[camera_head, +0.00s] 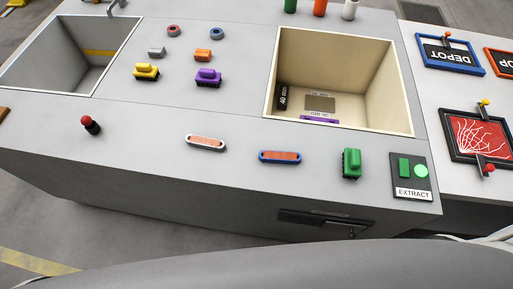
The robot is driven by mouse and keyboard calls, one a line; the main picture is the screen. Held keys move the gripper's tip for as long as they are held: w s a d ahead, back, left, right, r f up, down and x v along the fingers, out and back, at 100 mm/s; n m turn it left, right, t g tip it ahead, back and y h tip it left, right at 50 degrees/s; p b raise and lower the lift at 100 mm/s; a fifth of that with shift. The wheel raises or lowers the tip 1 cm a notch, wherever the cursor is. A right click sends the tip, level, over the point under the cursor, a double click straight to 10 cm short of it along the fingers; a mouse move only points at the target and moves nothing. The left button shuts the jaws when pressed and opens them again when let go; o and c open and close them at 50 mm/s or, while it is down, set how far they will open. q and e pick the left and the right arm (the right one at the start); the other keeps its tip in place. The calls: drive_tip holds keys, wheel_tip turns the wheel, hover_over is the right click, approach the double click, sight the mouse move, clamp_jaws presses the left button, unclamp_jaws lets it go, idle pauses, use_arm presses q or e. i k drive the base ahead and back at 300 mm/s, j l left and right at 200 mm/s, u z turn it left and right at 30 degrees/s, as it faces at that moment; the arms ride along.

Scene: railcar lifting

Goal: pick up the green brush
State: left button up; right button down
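The green brush (351,161) stands on the grey worktop near its front edge, at the right. It has a green body over dark bristles and sits just left of the EXTRACT panel (411,177). It looks upright, and nothing is touching it. Neither of my grippers shows in the head view.
A beige-lined bin (382,85) opens behind the brush, and a grey basin (55,60) is at the left. A blue-and-orange oval piece (280,157) lies left of the brush. Yellow (146,70) and purple (208,76) brushes stand farther back.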

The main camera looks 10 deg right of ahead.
sight(352, 166)
drive_tip(key=z, duration=1.25)
